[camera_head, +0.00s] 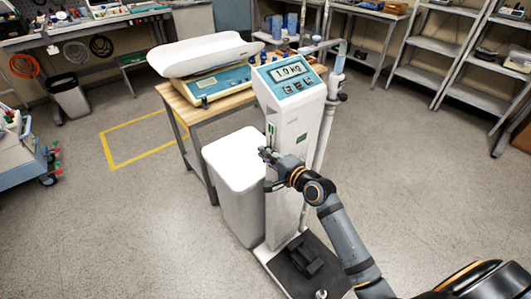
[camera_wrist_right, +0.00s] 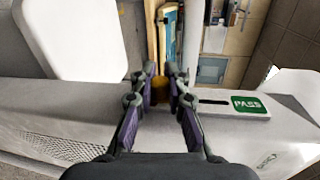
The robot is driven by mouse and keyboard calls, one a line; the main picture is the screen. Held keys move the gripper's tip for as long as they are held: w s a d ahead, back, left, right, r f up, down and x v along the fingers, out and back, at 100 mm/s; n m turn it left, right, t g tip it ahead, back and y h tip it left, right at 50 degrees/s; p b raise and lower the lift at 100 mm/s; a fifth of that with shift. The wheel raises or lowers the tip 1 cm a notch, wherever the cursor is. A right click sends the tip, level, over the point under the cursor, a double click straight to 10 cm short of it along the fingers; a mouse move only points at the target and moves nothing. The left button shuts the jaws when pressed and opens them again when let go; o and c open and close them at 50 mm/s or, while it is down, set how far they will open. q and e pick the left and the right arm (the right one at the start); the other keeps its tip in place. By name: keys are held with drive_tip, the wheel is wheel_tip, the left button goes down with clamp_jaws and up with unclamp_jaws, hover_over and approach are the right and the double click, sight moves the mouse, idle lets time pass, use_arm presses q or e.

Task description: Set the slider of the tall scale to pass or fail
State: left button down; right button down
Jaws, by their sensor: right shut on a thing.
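The tall scale (camera_head: 295,125) stands upright in the middle of the head view, its display (camera_head: 290,70) reading 1.0 kg. A green PASS label (camera_wrist_right: 250,105) is on its column, with a dark slot (camera_wrist_right: 212,101) beside it in the right wrist view; the label also shows small in the head view (camera_head: 271,130). My right gripper (camera_head: 265,152) is at the column just below that label. In the right wrist view its fingers (camera_wrist_right: 160,88) are shut on the yellow-brown slider knob (camera_wrist_right: 160,90), which they partly cover. No FAIL label is visible. My left gripper is out of view.
A white-lidded bin (camera_head: 236,160) stands close left of the scale. Behind it, a wooden table (camera_head: 205,112) carries a baby scale (camera_head: 205,54). A dark object (camera_head: 304,258) lies on the tall scale's base. Metal shelves (camera_head: 415,75) line the back right; floor on the right is clear.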

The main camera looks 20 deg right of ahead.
drive_tip(key=c, duration=1.3)
unclamp_jaws()
drive_tip(key=shift+s+f, duration=0.1)
drive_tip(key=shift+f, duration=0.1)
drive_tip(key=shift+v, duration=3.7)
